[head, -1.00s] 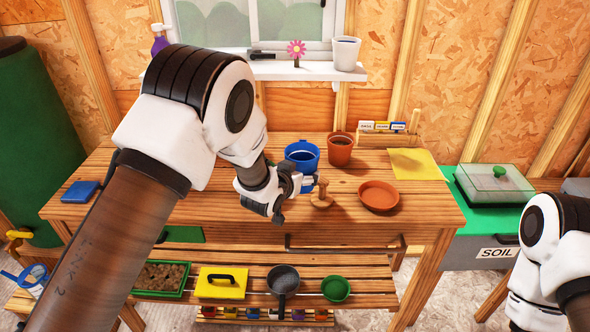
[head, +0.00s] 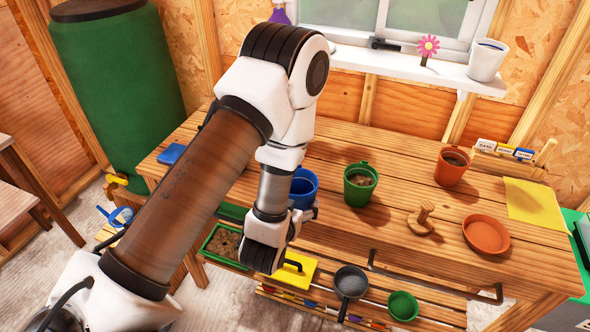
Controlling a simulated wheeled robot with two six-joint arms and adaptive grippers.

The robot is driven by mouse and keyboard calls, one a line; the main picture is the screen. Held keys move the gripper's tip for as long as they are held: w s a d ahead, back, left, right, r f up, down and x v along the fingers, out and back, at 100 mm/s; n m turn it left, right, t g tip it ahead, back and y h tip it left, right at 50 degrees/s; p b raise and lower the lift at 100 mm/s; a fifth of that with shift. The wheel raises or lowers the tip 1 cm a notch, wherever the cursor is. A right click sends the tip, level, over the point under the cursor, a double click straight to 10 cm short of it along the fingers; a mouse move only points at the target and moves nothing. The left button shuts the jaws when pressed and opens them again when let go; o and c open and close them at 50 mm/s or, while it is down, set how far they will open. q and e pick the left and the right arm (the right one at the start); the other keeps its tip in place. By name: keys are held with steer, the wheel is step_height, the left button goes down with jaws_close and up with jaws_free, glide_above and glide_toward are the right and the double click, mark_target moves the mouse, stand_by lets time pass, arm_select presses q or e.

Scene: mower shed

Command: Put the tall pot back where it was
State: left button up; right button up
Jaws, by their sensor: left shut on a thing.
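A blue pot (head: 304,187) shows just beyond my left gripper (head: 303,212). The gripper is shut on the pot's near side and partly hides its lower part, so I cannot tell whether its base touches the wooden bench (head: 385,240). A green pot with soil (head: 360,185) stands upright on the bench to the right of the blue one. A terracotta pot (head: 453,166) stands farther right. A white pot (head: 487,60) stands on the windowsill. My right gripper is out of view.
The lower shelf holds a pan (head: 350,283) and a green bowl (head: 403,306).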

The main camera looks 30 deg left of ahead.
arm_select(q)
steer(key=shift+w+a+f+b, duration=0.4)
steer(key=shift+w+a+b, duration=0.3)
steer(key=shift+b, duration=3.95)
steer(key=w+a+p, duration=0.1)
steer(key=w+a, duration=0.1)
steer(key=w, duration=0.1)
steer(key=w+a+p, duration=0.1)
steer(key=w+a, duration=0.1)
steer(key=w, duration=0.2)
steer(key=w+a+p, duration=0.1)
steer(key=w+a, duration=0.1)
steer(key=w, duration=0.1)
steer(key=shift+w+a+p, duration=0.15)
steer(key=shift+a+p, duration=0.2)
steer(key=shift+a, duration=0.05)
steer(key=f, duration=0.2)
steer(key=w+f, duration=0.1)
steer(key=shift+a+f+p, duration=0.3)
steer(key=shift+f, duration=0.1)
steer(key=shift+f, duration=0.1)
steer(key=shift+f, duration=0.1)
steer(key=o, duration=1.1)
